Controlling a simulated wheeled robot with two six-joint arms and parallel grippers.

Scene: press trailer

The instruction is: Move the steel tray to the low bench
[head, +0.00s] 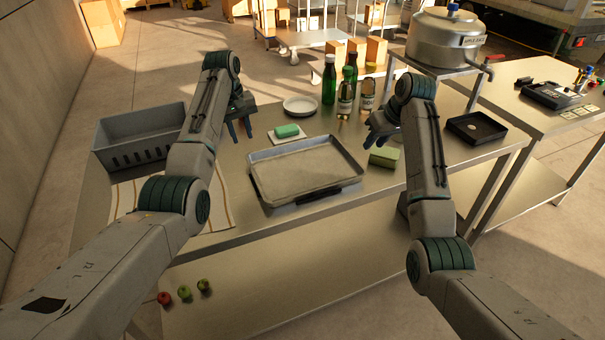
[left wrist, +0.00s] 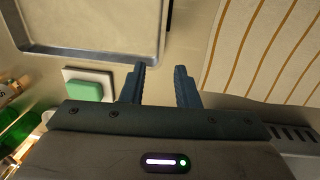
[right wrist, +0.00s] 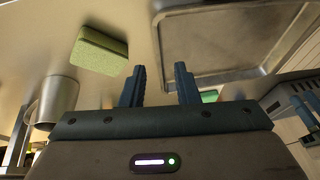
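The steel tray (head: 302,172) is a shallow rectangular tray lying flat on the steel table. It looks empty, and a dark handle shows on its near side. It also shows at the top left of the left wrist view (left wrist: 95,25) and the top right of the right wrist view (right wrist: 215,72). My left gripper (head: 240,130) is open and empty, above the table just beyond the tray's left side. My right gripper (head: 377,132) is open and empty, above the table to the tray's right. The low bench (head: 270,290) appears to be the lower steel surface in front of the table.
A grey crate (head: 140,135) and striped cloth (head: 215,208) lie left. Green soap (head: 287,131), a white plate (head: 300,106) and bottles (head: 329,80) stand behind the tray. A green sponge (head: 384,156) lies right of it. Several fruits (head: 184,292) lie on the bench's left; its middle is clear.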

